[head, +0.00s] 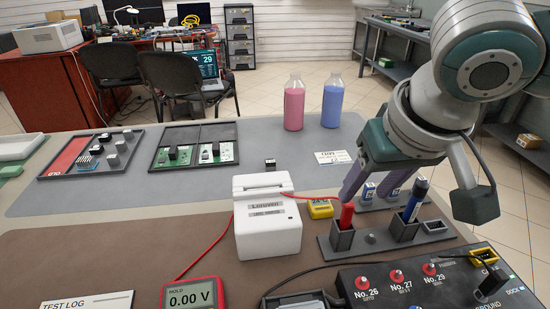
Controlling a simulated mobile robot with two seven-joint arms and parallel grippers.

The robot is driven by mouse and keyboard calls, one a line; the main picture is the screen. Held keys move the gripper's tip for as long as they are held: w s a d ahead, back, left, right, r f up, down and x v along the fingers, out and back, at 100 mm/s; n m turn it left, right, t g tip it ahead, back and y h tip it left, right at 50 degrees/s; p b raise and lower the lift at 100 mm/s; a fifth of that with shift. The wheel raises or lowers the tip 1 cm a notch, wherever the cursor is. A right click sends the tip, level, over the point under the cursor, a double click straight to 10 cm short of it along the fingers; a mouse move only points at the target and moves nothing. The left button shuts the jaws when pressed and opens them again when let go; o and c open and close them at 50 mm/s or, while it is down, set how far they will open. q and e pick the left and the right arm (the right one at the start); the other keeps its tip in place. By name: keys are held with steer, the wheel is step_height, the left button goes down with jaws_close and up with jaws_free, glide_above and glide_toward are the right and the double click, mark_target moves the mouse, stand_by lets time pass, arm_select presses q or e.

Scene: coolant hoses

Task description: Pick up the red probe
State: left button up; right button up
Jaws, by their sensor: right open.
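The red probe (346,216) stands upright in the left slot of a dark grey probe holder (369,246). A blue probe (415,199) leans slightly in another slot of that holder. My right gripper (372,186) hangs down just behind the holder, with its two fingers apart. Its left finger appears close above and behind the red probe's top; I cannot tell whether they touch. No probe shows between the fingers. A red lead runs from near the probe leftward behind the white printer. My left gripper is not in view.
A white label printer (267,218) stands left of the holder, with a small yellow meter (320,209) between. A black connector box (430,288) sits in front. A multimeter (192,294) lies at the front. Pink (294,104) and blue (332,103) bottles stand behind.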

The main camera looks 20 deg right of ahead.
mark_target(351, 206)
steer(key=x, duration=0.3)
steer(key=shift+f+b, duration=0.25)
steer(key=shift+b, duration=0.05)
steer(key=x, duration=0.1)
steer(key=b+x, duration=0.1)
steer(key=x, duration=0.3)
steer(key=shift+w+f, duration=0.1)
steer(key=shift+w, duration=0.2)
jaws_close()
